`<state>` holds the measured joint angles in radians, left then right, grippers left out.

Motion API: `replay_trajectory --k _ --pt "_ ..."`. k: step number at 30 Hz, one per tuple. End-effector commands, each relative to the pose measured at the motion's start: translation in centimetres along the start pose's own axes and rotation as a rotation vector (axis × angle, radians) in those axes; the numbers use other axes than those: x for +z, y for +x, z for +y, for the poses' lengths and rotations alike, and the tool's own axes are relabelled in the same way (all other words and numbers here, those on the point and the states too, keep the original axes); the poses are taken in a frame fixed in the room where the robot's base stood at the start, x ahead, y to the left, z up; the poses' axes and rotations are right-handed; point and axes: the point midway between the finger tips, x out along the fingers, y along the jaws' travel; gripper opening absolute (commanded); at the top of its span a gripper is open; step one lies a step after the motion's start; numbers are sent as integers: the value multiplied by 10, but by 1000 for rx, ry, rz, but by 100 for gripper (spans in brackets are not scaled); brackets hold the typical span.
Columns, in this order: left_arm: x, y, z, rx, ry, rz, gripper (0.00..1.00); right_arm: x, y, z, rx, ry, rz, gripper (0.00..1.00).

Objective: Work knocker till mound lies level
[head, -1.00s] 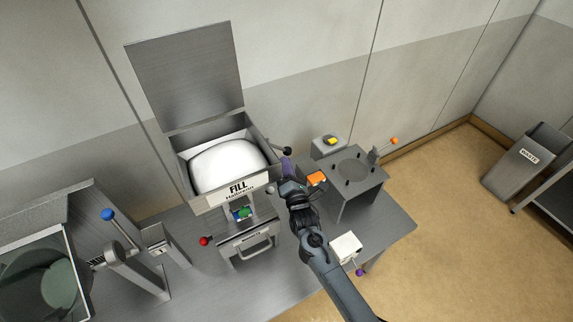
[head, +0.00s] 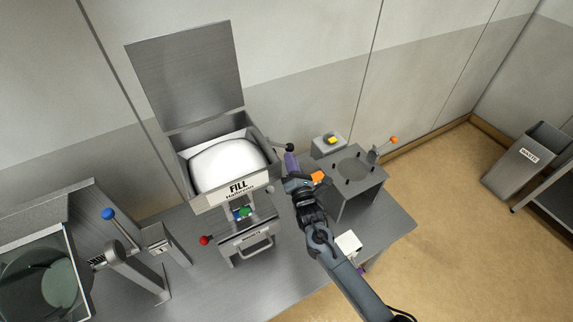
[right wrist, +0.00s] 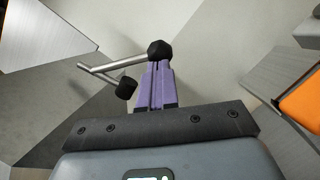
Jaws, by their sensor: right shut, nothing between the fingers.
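The white mound (head: 223,166) fills the open steel hopper marked FILL (head: 178,175); its top is domed, higher in the middle than at the walls. The knocker is a lever with a black knob (head: 290,147) at the hopper's right side. In the right wrist view its bent metal bar (right wrist: 105,67), black knob (right wrist: 157,50) and a black cylinder (right wrist: 126,87) show. My right gripper (head: 291,163) has its purple fingers shut and empty, with the tips at the knob; I cannot tell if they touch. My left gripper is out of view.
A red knob (head: 204,240) and a drawer handle (head: 256,247) sit below the hopper. A grey stand (head: 366,180) with an orange-tipped lever is to the right. A blue-knobbed lever (head: 108,214) stands at left.

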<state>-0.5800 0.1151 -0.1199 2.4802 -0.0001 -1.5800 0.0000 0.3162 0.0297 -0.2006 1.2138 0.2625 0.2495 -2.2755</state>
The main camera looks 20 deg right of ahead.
Motion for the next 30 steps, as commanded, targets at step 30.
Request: replay_trajectory --k 30 --pt "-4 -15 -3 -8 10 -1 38 64 20 6 138 -442 -3 0"
